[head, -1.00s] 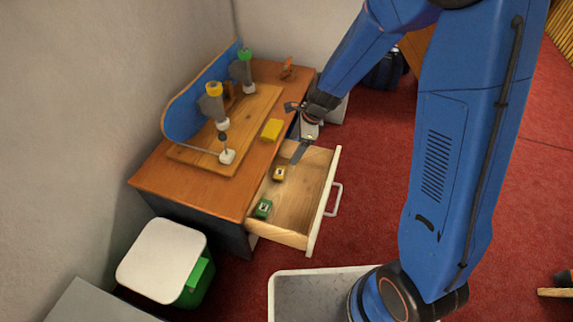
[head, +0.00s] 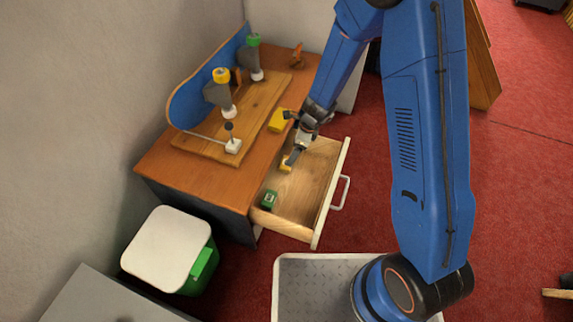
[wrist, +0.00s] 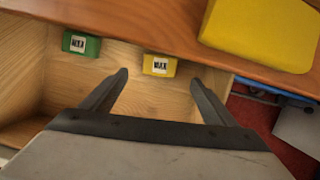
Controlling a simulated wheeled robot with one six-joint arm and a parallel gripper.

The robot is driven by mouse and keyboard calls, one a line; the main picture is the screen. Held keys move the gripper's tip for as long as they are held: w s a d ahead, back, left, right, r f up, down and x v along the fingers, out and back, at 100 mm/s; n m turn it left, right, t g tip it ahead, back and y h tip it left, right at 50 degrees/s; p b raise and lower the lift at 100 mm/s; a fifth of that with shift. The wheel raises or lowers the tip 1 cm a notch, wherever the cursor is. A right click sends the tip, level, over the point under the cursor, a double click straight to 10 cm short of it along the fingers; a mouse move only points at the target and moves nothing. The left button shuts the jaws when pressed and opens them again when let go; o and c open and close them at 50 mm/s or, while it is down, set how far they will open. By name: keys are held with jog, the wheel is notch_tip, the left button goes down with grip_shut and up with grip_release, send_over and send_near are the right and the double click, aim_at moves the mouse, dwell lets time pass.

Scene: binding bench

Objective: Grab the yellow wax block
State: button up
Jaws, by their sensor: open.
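The yellow wax block (wrist: 159,65) is a small labelled block in the open drawer, by its wall at the bench side. In the head view the yellow wax block (head: 286,166) is partly hidden by a finger. My gripper (wrist: 158,78) is open and empty, its two fingers spread over the drawer. In the wrist view the block shows between and just beyond the fingertips, with no visible contact. In the head view my gripper (head: 292,142) is above the drawer's far part, close to the block.
A similar green block (wrist: 81,44) lies in the drawer, to the left in the wrist view. A larger yellow block (wrist: 262,30) sits on the bench top near the drawer's edge. The bench edge (wrist: 150,15) overhangs near the fingers. The drawer floor (head: 300,195) is otherwise clear.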

jog(key=shift+x, duration=4.5)
jog(key=shift+c, duration=0.5)
jog(key=c, duration=1)
